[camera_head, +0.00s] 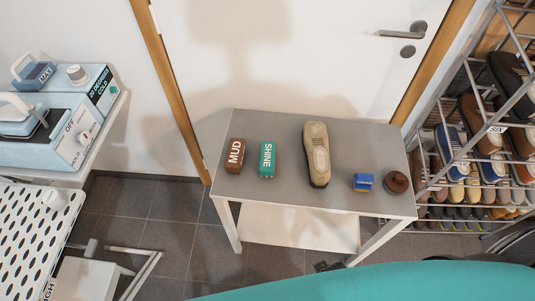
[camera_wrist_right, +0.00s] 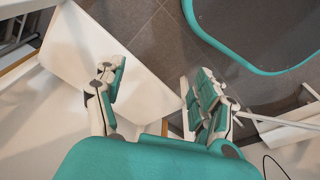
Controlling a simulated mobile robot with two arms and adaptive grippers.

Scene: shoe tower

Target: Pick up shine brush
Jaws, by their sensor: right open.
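The shine brush (camera_head: 267,159) is a teal block with "SHINE" in white on its side. It stands on the grey top of a small table (camera_head: 240,127) in the head view, just right of a brown brush marked "MUD" (camera_head: 235,155). My right gripper (camera_wrist_right: 153,95) shows in the right wrist view with its two fingers wide apart and nothing between them. The brush does not show in that view. My left gripper is in neither view.
A shoe (camera_head: 317,154), a small blue box (camera_head: 363,182) and a round brown item (camera_head: 397,182) stand right of the brushes. A wire shoe rack (camera_head: 423,155) is at the right, a blue-white machine (camera_head: 62,135) at the left. A door stands behind.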

